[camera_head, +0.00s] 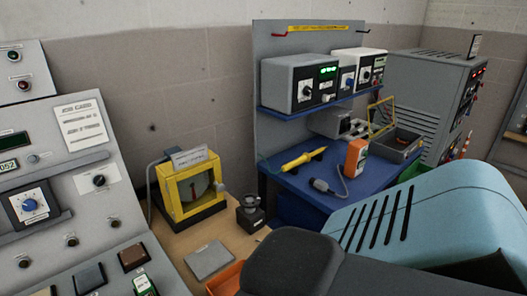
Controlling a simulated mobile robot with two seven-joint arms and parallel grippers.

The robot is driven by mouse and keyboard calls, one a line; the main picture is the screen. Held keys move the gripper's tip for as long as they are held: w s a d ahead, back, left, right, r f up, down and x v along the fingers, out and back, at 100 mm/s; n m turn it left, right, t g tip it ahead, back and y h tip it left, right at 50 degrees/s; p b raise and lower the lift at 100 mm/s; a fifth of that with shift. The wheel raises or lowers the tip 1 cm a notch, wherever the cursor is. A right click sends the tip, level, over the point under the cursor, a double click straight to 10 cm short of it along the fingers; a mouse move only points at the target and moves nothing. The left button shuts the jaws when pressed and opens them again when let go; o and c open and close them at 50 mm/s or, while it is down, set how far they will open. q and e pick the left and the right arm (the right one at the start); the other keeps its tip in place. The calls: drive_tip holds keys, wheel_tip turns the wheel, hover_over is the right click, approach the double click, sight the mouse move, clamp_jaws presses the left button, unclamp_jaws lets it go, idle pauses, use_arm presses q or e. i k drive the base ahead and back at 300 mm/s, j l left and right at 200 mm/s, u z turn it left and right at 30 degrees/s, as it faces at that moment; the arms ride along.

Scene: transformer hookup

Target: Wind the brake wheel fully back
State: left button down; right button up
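No wheel is plainly marked as the brake wheel. A small dark block with a round handwheel-like top (250,204) stands on the wooden bench. To its left is a yellow-framed unit (163,205) with a grey disc and a red mark behind its window, a label on top and a small grey knob (220,188) on its right side. I cannot tell how far any wheel is turned. Neither of my grippers is in view.
A sloped grey control panel (60,187) fills the left. A grey plate (209,261) and an orange tray (226,280) lie on the wooden bench (178,243). A blue bench (290,180) holds tools. A dark rounded shape and a light-blue slotted casing block the lower right.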

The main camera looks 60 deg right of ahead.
sight(249, 204)
drive_tip(key=z, duration=1.7)
drive_tip(key=l+u, duration=0.3)
drive_tip(key=k+l+u, duration=0.25)
drive_tip(key=l, duration=0.15)
drive_tip(key=i, duration=0.1)
